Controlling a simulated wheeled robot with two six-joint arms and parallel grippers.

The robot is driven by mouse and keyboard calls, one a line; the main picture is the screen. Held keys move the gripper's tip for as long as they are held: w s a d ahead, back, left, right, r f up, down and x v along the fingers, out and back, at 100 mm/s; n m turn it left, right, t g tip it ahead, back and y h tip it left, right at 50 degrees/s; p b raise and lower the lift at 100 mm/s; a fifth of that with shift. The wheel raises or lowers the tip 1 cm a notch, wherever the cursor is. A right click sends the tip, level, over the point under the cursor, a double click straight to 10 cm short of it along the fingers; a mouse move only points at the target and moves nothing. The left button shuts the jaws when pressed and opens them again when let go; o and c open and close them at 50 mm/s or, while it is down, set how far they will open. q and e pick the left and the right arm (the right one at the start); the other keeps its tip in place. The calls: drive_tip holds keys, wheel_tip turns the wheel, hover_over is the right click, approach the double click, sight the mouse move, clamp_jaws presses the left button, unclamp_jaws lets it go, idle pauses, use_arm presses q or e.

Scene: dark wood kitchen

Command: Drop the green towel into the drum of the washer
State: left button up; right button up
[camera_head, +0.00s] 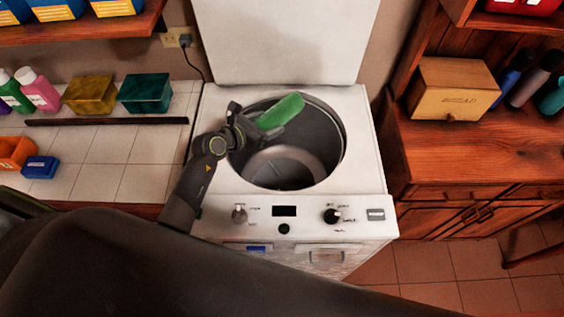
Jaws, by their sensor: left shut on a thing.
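The white top-loading washer (365,170) stands in the middle with its lid (280,40) raised at the back. Its round drum (285,172) is open and looks empty inside. My left gripper (272,128) is over the upper left part of the drum opening. It is shut on the green towel (281,111), which sticks out to the upper right above the opening. The fingertips are partly hidden by the towel and the gripper body. My right gripper is not in view.
A tiled counter (92,150) at left holds bottles, a yellow box (90,94), a green box (145,92) and small bins. A wooden cabinet (480,150) with a bread box (453,88) stands at right. My own dark arm covers the lower left foreground.

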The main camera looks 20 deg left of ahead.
use_arm(q)
drive_tip(key=shift+w+d+f, duration=0.2)
drive_tip(key=shift+d+f, duration=0.05)
drive_tip(key=shift+f, duration=0.2)
wheel_tip(320, 180, down, 6)
drive_tip(key=b, duration=0.6)
drive_tip(key=shift+r, duration=0.1)
drive_tip(key=o, duration=1.2)
drive_tip(key=shift+c, duration=0.2)
drive_tip(key=shift+s, duration=0.1)
drive_tip(key=b+v, duration=0.2)
drive_tip(key=v, duration=1.5)
drive_tip(key=shift+s+a, duration=0.1)
drive_tip(key=shift+s, duration=0.05)
